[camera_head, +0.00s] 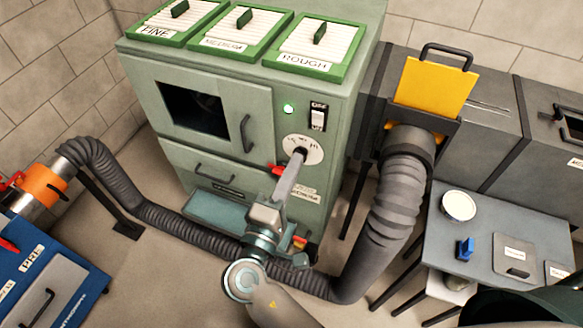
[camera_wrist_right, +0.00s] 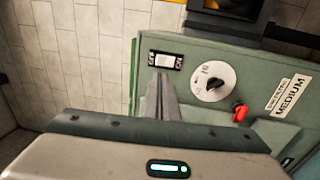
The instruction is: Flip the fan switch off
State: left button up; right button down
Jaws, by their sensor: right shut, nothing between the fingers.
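The fan switch (camera_head: 317,118) is a small rocker in a dark frame on the front of the green cabinet, with an OFF label above it. A green lamp (camera_head: 288,108) to its left is lit. The rocker's exact tilt is too small to tell. My right gripper (camera_head: 299,156) is shut and empty, its fingertips in front of the cabinet just below the switch, over part of the dial in the head view. In the right wrist view the fingertips (camera_wrist_right: 161,78) point up at the switch (camera_wrist_right: 165,61); contact cannot be told. My left gripper is out of view.
A round dial (camera_wrist_right: 212,84) and a red lever (camera_wrist_right: 240,113) sit close to the switch. A ribbed hose (camera_head: 400,190) runs to a grey duct with a yellow plate (camera_head: 435,85). A grey table (camera_head: 490,215) stands at right, a blue unit (camera_head: 45,265) at left.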

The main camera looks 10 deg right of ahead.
aim_at(317, 115)
jog(key=p+x, duration=0.2)
jog(key=x, duration=0.9)
jog(key=shift+w+d, duration=0.1)
jog(key=p, duration=0.1)
jog(key=r+p, duration=0.1)
jog(key=shift+w+d+r+g+y+p, duration=0.2)
jog(key=shift+g+y+p, duration=0.1)
jog(key=shift+g, duration=0.1)
jog(key=shift+f+b, duration=0.25)
jog(key=shift+b, duration=0.1)
